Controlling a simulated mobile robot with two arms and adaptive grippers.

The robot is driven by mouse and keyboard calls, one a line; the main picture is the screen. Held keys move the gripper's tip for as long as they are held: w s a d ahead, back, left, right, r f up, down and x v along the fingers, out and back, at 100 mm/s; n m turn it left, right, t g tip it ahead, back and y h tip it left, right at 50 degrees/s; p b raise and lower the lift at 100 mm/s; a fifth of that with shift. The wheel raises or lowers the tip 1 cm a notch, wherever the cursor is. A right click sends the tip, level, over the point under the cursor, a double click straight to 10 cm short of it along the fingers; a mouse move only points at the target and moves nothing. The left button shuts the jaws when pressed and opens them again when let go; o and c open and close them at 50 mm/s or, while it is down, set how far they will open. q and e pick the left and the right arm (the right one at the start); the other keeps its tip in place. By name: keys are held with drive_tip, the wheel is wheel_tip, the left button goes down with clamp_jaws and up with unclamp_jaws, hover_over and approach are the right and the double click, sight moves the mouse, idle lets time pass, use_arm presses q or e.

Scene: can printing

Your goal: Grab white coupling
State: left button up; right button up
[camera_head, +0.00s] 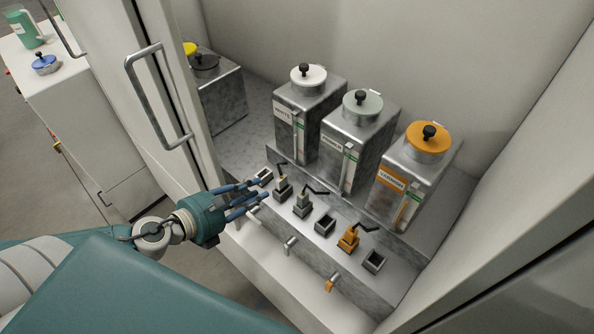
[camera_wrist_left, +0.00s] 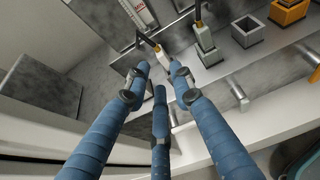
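The white coupling (camera_head: 282,190), a small light block with a black lever, stands on the grey ledge below the tank labelled WHITE. It also shows in the left wrist view (camera_wrist_left: 161,62), just beyond the fingertips and partly hidden by them. My left gripper (camera_head: 258,192) reaches in from the left, close to the coupling on its left side. Its blue fingers are spread apart with nothing between them, and they also show in the left wrist view (camera_wrist_left: 159,78). I cannot tell whether a fingertip touches the coupling. My right gripper is not in view.
A grey-green coupling (camera_head: 303,207) and an orange coupling (camera_head: 348,240) stand along the same ledge, with empty square sockets (camera_head: 325,222) between and beside them. Metal tanks (camera_head: 295,125) rise behind. An open cabinet door with a handle (camera_head: 158,97) is close above my left arm.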

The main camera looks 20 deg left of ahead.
sight(279, 179)
use_arm(q)
drive_tip(key=shift+p+x, duration=0.7)
drive_tip(key=shift+x, duration=1.65)
drive_tip(key=shift+w, duration=0.3)
drive_tip(key=p+x, duration=0.2)
drive_tip(key=x, duration=0.2)
drive_tip(key=shift+w+r, duration=0.1)
drive_tip(key=shift+w, duration=0.1)
drive_tip(key=shift+w+d, duration=0.15)
drive_tip(key=shift+w, duration=0.05)
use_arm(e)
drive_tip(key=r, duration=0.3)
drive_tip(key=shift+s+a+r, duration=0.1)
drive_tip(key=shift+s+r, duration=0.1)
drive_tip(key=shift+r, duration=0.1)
use_arm(q)
drive_tip(key=shift+c, duration=0.5)
clamp_jaws()
